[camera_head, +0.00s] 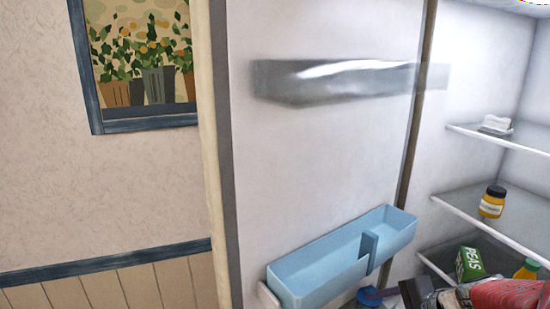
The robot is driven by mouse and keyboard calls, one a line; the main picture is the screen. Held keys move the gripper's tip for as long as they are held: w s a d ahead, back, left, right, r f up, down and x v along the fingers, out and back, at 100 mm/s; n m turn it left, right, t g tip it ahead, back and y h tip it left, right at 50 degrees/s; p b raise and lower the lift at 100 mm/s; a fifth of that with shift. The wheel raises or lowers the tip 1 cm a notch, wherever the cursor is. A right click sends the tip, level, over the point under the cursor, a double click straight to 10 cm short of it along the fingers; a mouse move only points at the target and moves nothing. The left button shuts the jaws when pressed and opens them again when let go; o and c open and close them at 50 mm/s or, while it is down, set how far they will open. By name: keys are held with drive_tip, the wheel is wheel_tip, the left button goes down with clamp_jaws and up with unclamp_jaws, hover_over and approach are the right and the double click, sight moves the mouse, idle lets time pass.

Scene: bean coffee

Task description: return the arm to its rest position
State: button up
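Part of my arm, red and dark grey, shows at the bottom right edge, in front of the open fridge. Its dark front end, which looks like my gripper (412,292), is cut off by the lower edge of the picture. It is close to the blue door bin (318,274), at the bin's lower right. The fingers are not clear, so I cannot tell if they are open or shut or if they hold anything.
The fridge door (310,180) stands open, with a clear upper bin (340,82). Fridge shelves (490,222) hold a yellow jar (492,202), a white dish (496,124), a green peas box (470,264) and an orange bottle (527,269). A framed picture (145,126) hangs left.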

drive_tip(key=s+a+r+n+g+h, duration=0.1)
drive_tip(key=s+a+n+g+h, duration=0.1)
drive_tip(key=s+n, duration=0.4)
drive_tip(key=s+a+r+n+g+h, duration=0.1)
drive_tip(key=s+a+r+n+h, duration=0.1)
drive_tip(key=s+n, duration=0.35)
drive_tip(key=s+a+r+n+t, duration=0.1)
drive_tip(key=s+a+r+n, duration=0.2)
drive_tip(key=a+r, duration=0.1)
drive_tip(key=shift+s+a+r+t+h, duration=0.15)
drive_tip(key=shift+a+r+t+h, duration=0.2)
drive_tip(key=shift+r, duration=0.35)
drive_tip(key=shift+n, duration=0.25)
